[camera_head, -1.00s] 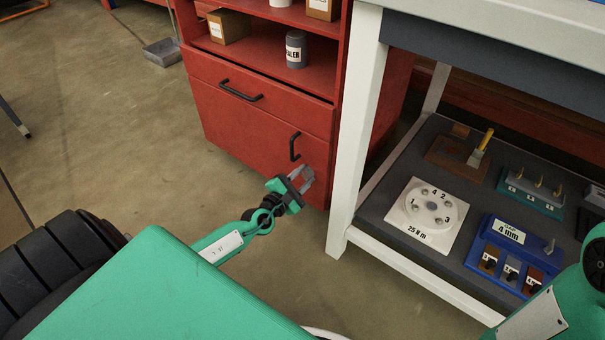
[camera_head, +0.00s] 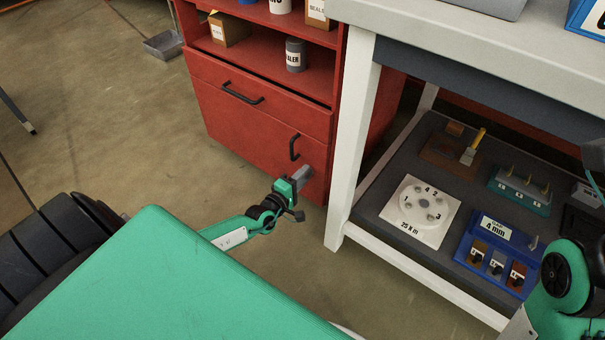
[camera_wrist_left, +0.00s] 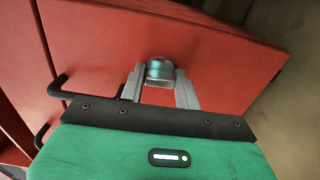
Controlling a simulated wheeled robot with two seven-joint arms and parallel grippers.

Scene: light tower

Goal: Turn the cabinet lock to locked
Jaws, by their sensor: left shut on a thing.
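The red cabinet (camera_head: 262,125) has a lower door with a black handle (camera_head: 294,147). Its lock knob (camera_wrist_left: 159,66), a round grey metal piece, sits on the red door in the left wrist view. My left gripper (camera_head: 305,174) is at the lower right of the door, and in the left wrist view (camera_wrist_left: 160,76) its two fingers are closed on the knob, one on each side. In the head view the gripper hides the knob. I cannot read any lock marking. My right gripper is out of view; only part of my right arm shows at the lower right.
A workbench leg (camera_head: 353,150) stands close to the right of the gripper. The bench's lower shelf (camera_head: 376,208) holds a numbered white plate (camera_head: 408,225), a blue block stand (camera_head: 480,228) and other fixtures. A drawer handle (camera_head: 242,93) juts out above the door.

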